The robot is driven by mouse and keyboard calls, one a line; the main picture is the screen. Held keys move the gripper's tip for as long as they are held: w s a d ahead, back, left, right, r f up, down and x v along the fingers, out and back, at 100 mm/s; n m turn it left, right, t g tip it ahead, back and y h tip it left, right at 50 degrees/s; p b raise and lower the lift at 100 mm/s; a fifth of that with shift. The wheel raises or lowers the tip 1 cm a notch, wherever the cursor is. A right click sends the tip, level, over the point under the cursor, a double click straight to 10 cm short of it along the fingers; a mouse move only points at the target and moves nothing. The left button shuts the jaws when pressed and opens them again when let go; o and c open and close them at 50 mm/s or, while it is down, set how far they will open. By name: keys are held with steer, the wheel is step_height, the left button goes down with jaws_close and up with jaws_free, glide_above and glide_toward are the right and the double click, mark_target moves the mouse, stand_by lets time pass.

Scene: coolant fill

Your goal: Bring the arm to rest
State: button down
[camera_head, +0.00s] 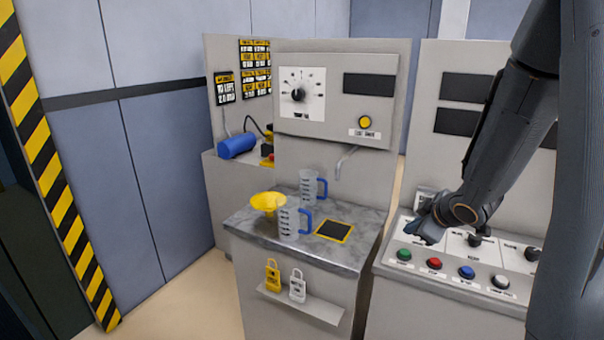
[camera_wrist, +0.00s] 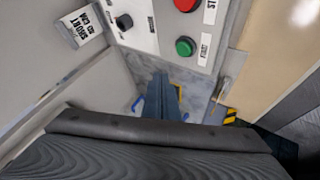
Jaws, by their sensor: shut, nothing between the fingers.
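My dark arm reaches in from the upper right in the head view. My gripper (camera_head: 424,234) hangs over the left end of the right-hand control panel (camera_head: 392,271), near the green button (camera_head: 404,254); whether it touches the panel cannot be told. In the wrist view my gripper (camera_wrist: 160,78) points away with its fingers together and nothing between them. The green button (camera_wrist: 185,47) and red button (camera_wrist: 187,4) lie beyond the fingertips there, with a black knob (camera_wrist: 124,22) to the left.
Two measuring jugs with blue handles (camera_head: 289,218) (camera_head: 308,187) and a yellow funnel (camera_head: 268,202) stand on the middle counter (camera_head: 250,228), under a spout (camera_head: 345,160). Open floor lies at the lower left.

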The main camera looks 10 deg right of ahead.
steer(key=s+a+f+m+g+b, duration=0.2)
steer(key=s+a+m+g, duration=0.5)
steer(key=s+a, duration=1)
steer(key=s+m, duration=0.2)
steer(key=s, duration=0.2)
steer(key=shift+f+m+h, duration=0.3)
